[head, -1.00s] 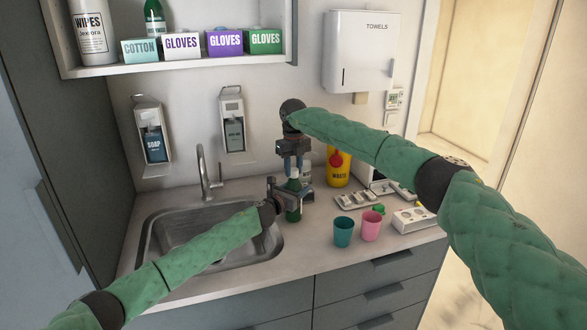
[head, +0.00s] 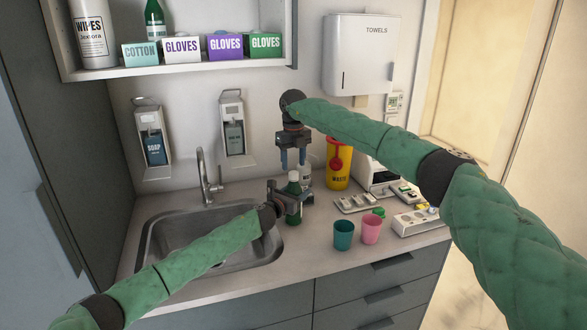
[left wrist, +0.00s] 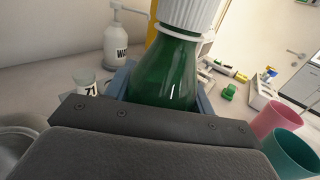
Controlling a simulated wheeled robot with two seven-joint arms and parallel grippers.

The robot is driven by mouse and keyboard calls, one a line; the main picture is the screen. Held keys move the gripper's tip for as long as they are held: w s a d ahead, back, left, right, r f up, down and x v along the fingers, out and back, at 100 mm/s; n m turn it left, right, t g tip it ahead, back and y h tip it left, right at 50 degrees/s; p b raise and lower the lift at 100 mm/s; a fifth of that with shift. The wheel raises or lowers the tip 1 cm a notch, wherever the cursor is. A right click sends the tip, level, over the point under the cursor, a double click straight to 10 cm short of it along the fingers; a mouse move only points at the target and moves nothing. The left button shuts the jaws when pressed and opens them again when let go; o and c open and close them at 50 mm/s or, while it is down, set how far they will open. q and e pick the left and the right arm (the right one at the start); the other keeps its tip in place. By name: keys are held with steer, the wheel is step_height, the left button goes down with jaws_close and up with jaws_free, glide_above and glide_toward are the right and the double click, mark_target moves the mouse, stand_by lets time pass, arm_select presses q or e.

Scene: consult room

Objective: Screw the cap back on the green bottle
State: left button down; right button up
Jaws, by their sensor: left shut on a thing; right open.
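The green bottle (left wrist: 163,80) stands upright on the counter beside the sink, and its lower part is hidden in the left wrist view. The white ribbed cap (left wrist: 187,14) sits on its neck, above a white ring; it also shows small in the head view (head: 294,176). I cannot tell how tightly it is screwed. My left gripper (head: 294,204) is shut around the bottle's body. My right gripper (head: 293,164) is open and empty, pointing down just above the cap, with its blue fingers apart.
The sink (head: 150,245) lies left of the bottle. A teal cup (head: 343,236) and a pink cup (head: 371,230) stand to the right. A yellow waste container (head: 340,170) and a white pump bottle (left wrist: 115,45) stand behind. A small green piece (left wrist: 228,92) lies near the cups.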

steer(key=shift+r, duration=0.25)
steer(key=shift+c, duration=0.3)
steer(key=r, duration=0.3)
steer(key=shift+w+d+r, duration=0.25)
steer(key=shift+w+r, duration=0.1)
steer(key=shift+r, duration=0.05)
steer(key=shift+d+r+n, duration=0.1)
steer(key=shift+r+n, duration=0.1)
steer(key=shift+n, duration=0.3)
steer(key=n, duration=0.2)
steer(key=shift+s+a+f+n, duration=0.2)
steer(key=shift+s+f+n, duration=0.1)
steer(key=shift+f+n, duration=0.1)
steer(key=shift+a+n, duration=0.15)
steer(key=shift+n, duration=1.15)
steer(key=shift+f, duration=0.1)
